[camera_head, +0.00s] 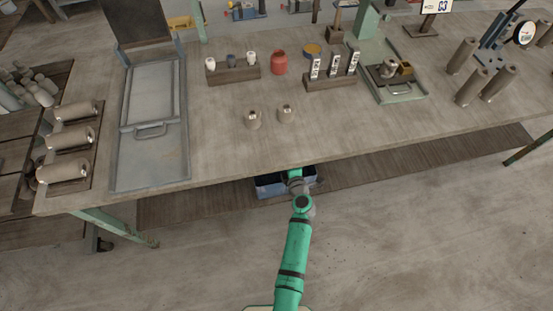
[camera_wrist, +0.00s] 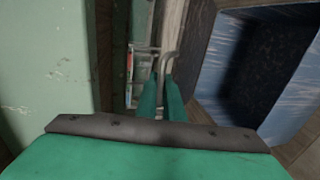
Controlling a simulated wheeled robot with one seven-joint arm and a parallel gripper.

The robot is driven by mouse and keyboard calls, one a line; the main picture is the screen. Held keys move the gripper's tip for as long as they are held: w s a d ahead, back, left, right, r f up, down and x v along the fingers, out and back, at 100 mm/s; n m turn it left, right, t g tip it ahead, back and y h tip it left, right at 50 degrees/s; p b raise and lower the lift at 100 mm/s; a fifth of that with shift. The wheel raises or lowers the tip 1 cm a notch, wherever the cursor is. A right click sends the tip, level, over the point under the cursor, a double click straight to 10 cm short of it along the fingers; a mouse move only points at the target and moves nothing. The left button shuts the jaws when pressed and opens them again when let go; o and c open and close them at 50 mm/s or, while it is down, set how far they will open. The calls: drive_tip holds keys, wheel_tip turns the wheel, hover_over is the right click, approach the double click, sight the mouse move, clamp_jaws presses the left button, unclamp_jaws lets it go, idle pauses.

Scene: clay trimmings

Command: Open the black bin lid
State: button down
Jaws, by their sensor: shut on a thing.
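A worn blue bin (camera_head: 268,191) with a dark inside sits on the board under the table's front edge. In the wrist view its blue wall (camera_wrist: 205,85) and dark cavity (camera_wrist: 255,75) fill the right side. My gripper (camera_wrist: 162,82) has its green fingers close together around a thin grey metal bar (camera_wrist: 170,48), beside the bin. The bar looks like a handle, but its joint to a lid is not clear. No black lid can be told apart from the dark inside. In the head view the table edge hides my fingertips.
The wooden table (camera_head: 225,120) overhangs the bin and my wrist. A pale green surface (camera_wrist: 45,70) stands close on the left in the wrist view. A long low board (camera_head: 400,153) runs under the table. The floor (camera_head: 420,240) in front is clear.

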drive_tip(key=shift+w+a+r, duration=0.1)
drive_tip(key=shift+w+r, duration=0.2)
drive_tip(key=c, duration=1.9)
unclamp_jaws()
drive_tip(key=shift+s+f, duration=0.1)
drive_tip(key=shift+f, duration=0.05)
drive_tip(key=v, duration=1.1)
drive_tip(key=shift+c, duration=0.6)
